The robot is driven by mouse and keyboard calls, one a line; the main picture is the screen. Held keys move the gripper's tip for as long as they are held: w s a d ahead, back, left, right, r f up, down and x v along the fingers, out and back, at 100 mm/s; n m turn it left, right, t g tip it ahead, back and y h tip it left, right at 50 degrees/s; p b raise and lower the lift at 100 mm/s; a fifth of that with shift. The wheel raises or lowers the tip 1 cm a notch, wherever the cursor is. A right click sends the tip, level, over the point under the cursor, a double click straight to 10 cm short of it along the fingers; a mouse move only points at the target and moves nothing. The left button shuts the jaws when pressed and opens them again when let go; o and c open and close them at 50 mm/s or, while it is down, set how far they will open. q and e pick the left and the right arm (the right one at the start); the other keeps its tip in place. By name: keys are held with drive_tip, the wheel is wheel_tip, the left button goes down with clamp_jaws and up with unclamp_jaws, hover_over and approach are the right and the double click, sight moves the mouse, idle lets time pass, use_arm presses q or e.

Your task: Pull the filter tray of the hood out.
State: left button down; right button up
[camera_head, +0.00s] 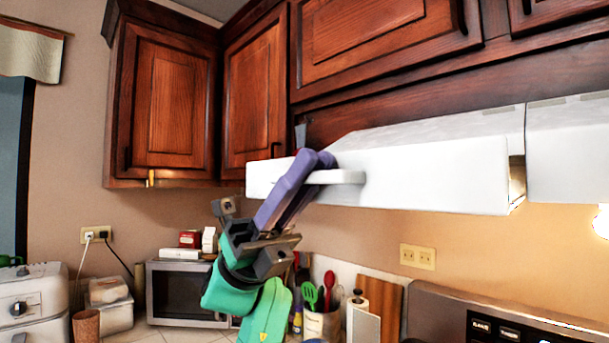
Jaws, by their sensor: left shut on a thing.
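The white hood (430,178) hangs under the dark wood cabinets and runs across to the right edge. A white bar-like handle (345,177) shows on the left part of its front, where I take the filter tray to be. My left gripper (318,160), with purple fingers and a dark and green body, comes up from below. Its fingers are shut on the handle and hide part of it. How far the tray stands out is hard to tell. My right gripper is not in view.
Dark wood cabinets (170,100) hang above and to the left. A lit gap (516,182) separates the hood's left part from a white section (570,150) at right. Below stand a microwave (182,293), a utensil crock (322,322) and the stove panel (500,325).

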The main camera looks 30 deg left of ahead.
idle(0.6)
use_arm(q)
drive_tip(key=shift+s+f, duration=0.15)
drive_tip(key=shift+s, duration=0.05)
drive_tip(key=s+b, duration=0.1)
drive_tip(key=s+a+b, duration=0.1)
drive_tip(key=s, duration=0.1)
drive_tip(key=s+b, duration=0.1)
drive_tip(key=shift+s+a, duration=0.25)
drive_tip(key=c, duration=1.2)
unclamp_jaws()
drive_tip(key=shift+s, duration=0.1)
drive_tip(key=shift+o, duration=0.2)
drive_tip(key=shift+s+a, duration=0.1)
drive_tip(key=shift+s, duration=0.05)
drive_tip(key=shift+b, duration=0.3)
